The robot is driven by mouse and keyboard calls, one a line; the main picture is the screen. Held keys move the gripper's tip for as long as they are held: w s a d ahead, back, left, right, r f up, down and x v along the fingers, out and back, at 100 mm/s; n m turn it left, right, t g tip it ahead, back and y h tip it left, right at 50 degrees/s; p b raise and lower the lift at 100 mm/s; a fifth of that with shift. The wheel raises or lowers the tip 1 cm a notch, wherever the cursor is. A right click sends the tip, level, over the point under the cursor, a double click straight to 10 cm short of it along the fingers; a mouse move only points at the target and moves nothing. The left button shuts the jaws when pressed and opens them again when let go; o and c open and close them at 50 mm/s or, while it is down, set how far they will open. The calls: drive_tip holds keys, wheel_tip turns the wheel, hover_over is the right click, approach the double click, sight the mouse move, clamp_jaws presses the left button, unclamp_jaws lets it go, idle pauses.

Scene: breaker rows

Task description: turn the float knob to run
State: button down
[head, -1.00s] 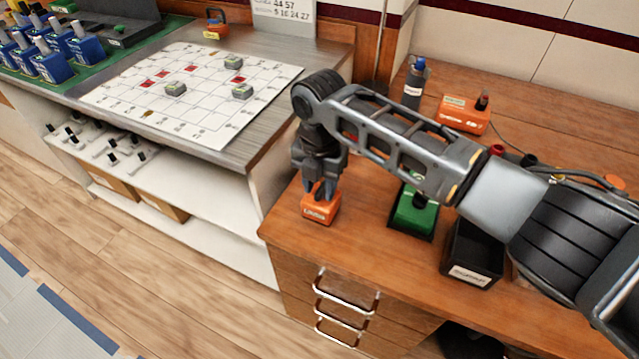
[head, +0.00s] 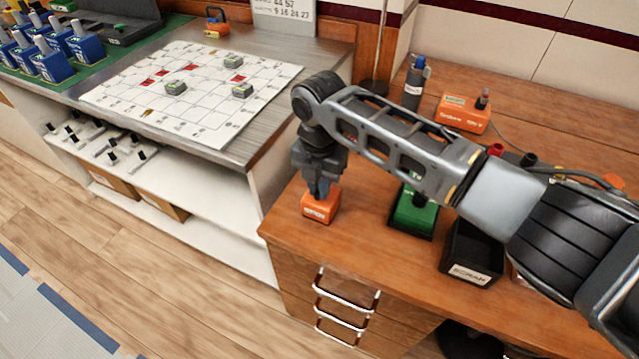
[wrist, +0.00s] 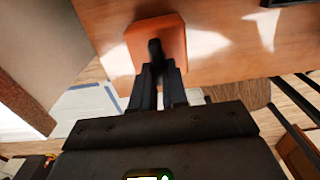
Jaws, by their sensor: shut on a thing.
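A small orange box (head: 319,208) sits near the left front corner of the wooden desk, with a label on its front that I cannot read. My gripper (head: 320,192) points down onto it from above. In the wrist view, the orange box (wrist: 160,36) carries a black knob (wrist: 154,48) on its top. My gripper (wrist: 157,72) is shut on this knob, with a finger on each side. The knob is mostly hidden in the head view. Another orange box (head: 463,113) with a dark knob on top stands at the back of the desk.
A green box (head: 414,212) and a black bin (head: 470,256) stand to the right of my gripper on the desk. A bottle (head: 412,90) stands behind. A counter with a white gridded sheet (head: 215,125) lies to the left. The desk's front edge is close.

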drive_tip(key=shift+m, duration=0.3)
drive_tip(key=m, duration=0.1)
drive_tip(key=m+p, duration=0.1)
drive_tip(key=shift+a+r+m, duration=0.1)
drive_tip(key=shift+a+m, duration=0.1)
drive_tip(key=shift+m, duration=0.1)
drive_tip(key=m+p, duration=0.1)
drive_tip(key=m, duration=0.1)
drive_tip(key=m+p, duration=0.1)
drive_tip(key=m, duration=0.2)
drive_tip(key=shift+w+a+m, duration=0.15)
drive_tip(key=shift+w+m, duration=0.05)
drive_tip(key=shift+m, duration=0.1)
drive_tip(key=m, duration=0.3)
drive_tip(key=shift+w+m+p, duration=0.15)
drive_tip(key=shift+m+p, duration=0.15)
drive_tip(key=shift+p, duration=0.1)
drive_tip(key=shift+w+m+p, duration=0.15)
drive_tip(key=shift+m+p, duration=0.1)
drive_tip(key=shift+m, duration=0.85)
drive_tip(key=shift+w+m+p, duration=0.1)
drive_tip(key=shift+m+p, duration=0.1)
drive_tip(key=shift+m, duration=0.9)
drive_tip(key=c, duration=1.1)
unclamp_jaws()
drive_tip(key=shift+c, duration=0.2)
